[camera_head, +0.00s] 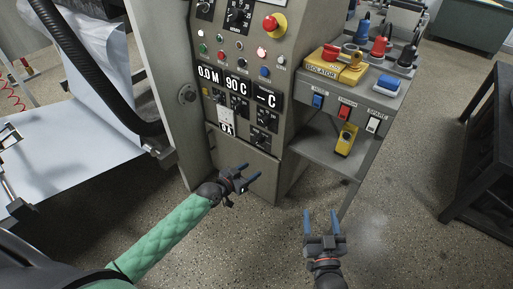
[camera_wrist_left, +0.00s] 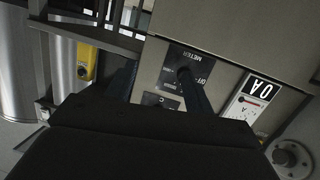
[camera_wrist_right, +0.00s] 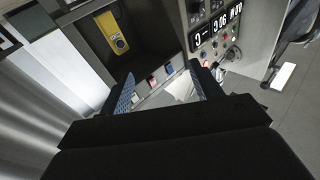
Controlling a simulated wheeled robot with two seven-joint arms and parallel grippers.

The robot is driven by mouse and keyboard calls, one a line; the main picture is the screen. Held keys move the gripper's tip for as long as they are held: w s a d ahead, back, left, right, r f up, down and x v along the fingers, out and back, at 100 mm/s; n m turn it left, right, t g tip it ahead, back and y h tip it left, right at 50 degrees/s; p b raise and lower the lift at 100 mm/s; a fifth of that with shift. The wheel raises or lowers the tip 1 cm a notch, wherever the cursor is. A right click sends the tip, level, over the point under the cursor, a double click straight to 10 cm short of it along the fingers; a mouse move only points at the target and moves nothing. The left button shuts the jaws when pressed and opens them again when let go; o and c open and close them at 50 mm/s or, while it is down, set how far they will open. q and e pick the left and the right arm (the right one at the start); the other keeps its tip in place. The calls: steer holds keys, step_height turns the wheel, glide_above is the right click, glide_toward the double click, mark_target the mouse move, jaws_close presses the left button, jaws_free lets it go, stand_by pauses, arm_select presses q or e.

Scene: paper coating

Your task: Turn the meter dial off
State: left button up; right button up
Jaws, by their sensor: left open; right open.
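The meter dial (camera_head: 261,140) is a black knob on a black plate low on the grey control panel (camera_head: 238,75), right of the 0A display (camera_head: 227,129). In the left wrist view the dial (camera_wrist_left: 185,72) shows its METER and OFF lettering, upside down. One finger of my left gripper overlaps the knob in that view; I cannot tell whether they touch. In the head view my left gripper (camera_head: 248,172) is open in front of the cabinet, below the dial. The knob's exact pointing is unclear. My right gripper (camera_head: 321,214) is open and empty above the floor, further right.
A grey side shelf (camera_head: 330,155) with coloured switches and a yellow isolator box (camera_head: 340,68) stands right of the panel. A red emergency button (camera_head: 272,23) is above. A white paper sheet (camera_head: 60,140) lies left. The floor (camera_head: 400,210) at the right front is clear.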

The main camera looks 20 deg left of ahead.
arm_select(q)
steer(key=t+b, duration=0.2)
steer(key=b, duration=0.2)
glide_toward(256, 143)
steer(key=d+f, duration=0.1)
steer(key=a+b+x, duration=0.1)
steer(key=x, duration=0.7)
steer(key=shift+w+r+n+t, duration=0.3)
steer(key=shift+w+r+t, duration=0.1)
steer(key=shift+w, duration=0.25)
arm_select(e)
step_height(256, 143, up, 10)
steer(key=s+t+y, duration=0.1)
steer(key=s+t, duration=0.2)
steer(key=t, duration=0.2)
steer(key=shift+f+t, duration=0.2)
steer(key=shift+t, duration=0.2)
arm_select(q)
steer(key=shift+d, duration=0.1)
arm_select(e)
steer(key=shift+d, duration=0.1)
arm_select(q)
steer(key=c, duration=1)
arm_select(e)
steer(key=shift+f, duration=0.1)
